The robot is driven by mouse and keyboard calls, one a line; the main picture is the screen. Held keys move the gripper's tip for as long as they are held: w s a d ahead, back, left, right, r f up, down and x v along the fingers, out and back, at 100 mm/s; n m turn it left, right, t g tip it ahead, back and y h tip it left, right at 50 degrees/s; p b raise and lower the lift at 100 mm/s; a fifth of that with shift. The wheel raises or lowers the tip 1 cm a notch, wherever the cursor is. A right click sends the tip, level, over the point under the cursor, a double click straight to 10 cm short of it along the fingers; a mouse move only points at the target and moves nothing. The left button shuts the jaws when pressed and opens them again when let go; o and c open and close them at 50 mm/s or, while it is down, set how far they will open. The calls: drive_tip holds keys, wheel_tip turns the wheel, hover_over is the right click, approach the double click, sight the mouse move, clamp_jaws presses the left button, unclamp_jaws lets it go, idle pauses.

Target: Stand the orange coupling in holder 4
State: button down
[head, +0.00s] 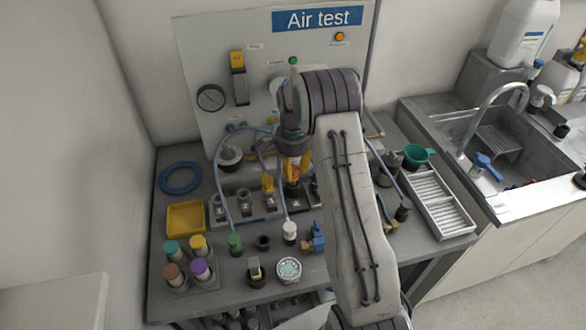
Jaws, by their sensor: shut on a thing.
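My gripper (294,161) points down over the row of holders on the bench. It is shut on the orange coupling (292,172), of which only a small part shows between the fingers. The coupling looks upright. Holder 4 (293,201), a dark block with a pale number mark, is directly below it toward the right end of the row. I cannot tell whether the coupling's lower end is inside the holder or just above it.
A yellow part (268,184) stands in the holder just left. Blue hoses loop close by, one ending at a white-capped fitting (289,232). A yellow tray (185,217), coloured cylinders (198,245), a blue valve (313,238) and a ribbed tray (437,203) surround the row.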

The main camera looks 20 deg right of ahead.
drive_tip(key=shift+f+b, duration=0.8)
drive_tip(key=shift+f, duration=0.35)
drive_tip(key=c, duration=0.9)
unclamp_jaws()
drive_tip(key=shift+r, duration=0.15)
wheel_tip(320, 180, up, 12)
drive_tip(key=shift+f, duration=0.1)
drive_tip(key=shift+w, duration=0.1)
